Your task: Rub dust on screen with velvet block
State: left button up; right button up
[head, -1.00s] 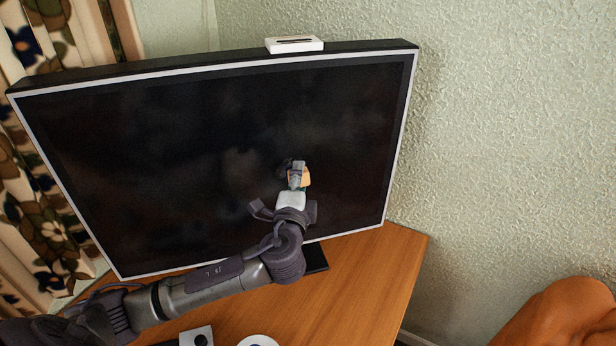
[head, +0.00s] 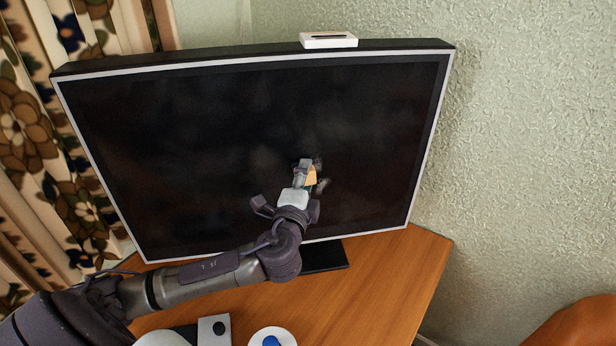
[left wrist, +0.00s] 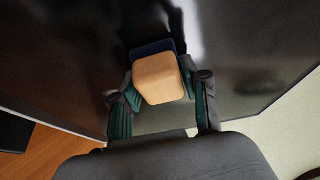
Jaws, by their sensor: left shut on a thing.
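The black screen (head: 190,150) stands tilted in view on a wooden stand. My left gripper (head: 307,172) is in front of its right-centre part, shut on the velvet block (head: 312,176). In the left wrist view the block (left wrist: 160,79) has a tan body between the two fingers, with a dark blue pad (left wrist: 152,48) facing the screen. The pad is at or very near the glass; contact is unclear. A small pale patch (head: 322,186) shows just right of the block; dust or reflection, I cannot tell. My right gripper is out of view.
A white box (head: 328,40) sits on the screen's top edge. A white item with a dark knob (head: 214,329) and a white round dish with a blue centre (head: 272,338) lie on the wooden stand (head: 390,275). Curtains hang left; an orange seat is lower right.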

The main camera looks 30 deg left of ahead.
pick_arm(q)
jog(key=shift+s+d, duration=2)
jog(key=shift+s, duration=0.15)
jog(key=shift+d, duration=0.15)
jog(key=shift+s+d+p, duration=0.3)
jog(key=shift+s+d, duration=0.65)
jog(key=shift+s, duration=0.15)
